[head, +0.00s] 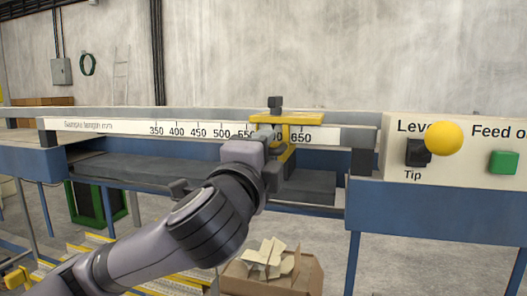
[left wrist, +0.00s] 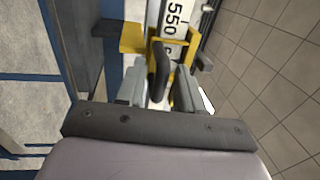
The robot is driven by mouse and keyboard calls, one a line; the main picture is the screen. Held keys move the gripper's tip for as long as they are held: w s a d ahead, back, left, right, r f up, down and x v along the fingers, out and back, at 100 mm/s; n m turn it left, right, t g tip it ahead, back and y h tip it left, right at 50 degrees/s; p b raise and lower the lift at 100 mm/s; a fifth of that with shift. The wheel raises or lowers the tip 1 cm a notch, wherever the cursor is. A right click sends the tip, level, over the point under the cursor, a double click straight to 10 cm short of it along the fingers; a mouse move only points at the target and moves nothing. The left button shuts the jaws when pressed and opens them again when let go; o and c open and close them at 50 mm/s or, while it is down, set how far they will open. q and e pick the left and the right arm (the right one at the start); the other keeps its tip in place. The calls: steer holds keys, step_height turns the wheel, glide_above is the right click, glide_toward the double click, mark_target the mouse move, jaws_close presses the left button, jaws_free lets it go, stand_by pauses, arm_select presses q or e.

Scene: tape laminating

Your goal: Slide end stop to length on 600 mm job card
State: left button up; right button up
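The yellow end stop (head: 300,120) sits on the scale rail (head: 105,127) of the bench in the head view. It covers the scale between the partly hidden 550 and the 650 mark, so the 600 mark is hidden. My left gripper (head: 266,168) is at the stop's front. In the left wrist view, a dark handle (left wrist: 158,70) on the yellow stop (left wrist: 130,38) stands between the two fingers of my left gripper (left wrist: 158,88). The fingers look apart, with a gap beside the handle. The 550 mark shows beyond the stop. My right gripper is out of view.
A panel (head: 440,190) at the right carries a yellow ball knob (head: 444,138), a black switch labelled Tip and a green button (head: 503,162). A cardboard box (head: 300,283) with offcuts stands below the bench. The rail left of the stop looks clear.

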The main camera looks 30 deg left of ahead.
arm_select(q)
steer(key=b+v, duration=0.4)
steer(key=v, duration=0.3)
steer(key=shift+d, duration=0.2)
steer(key=shift+s, duration=0.1)
stand_by(0.4)
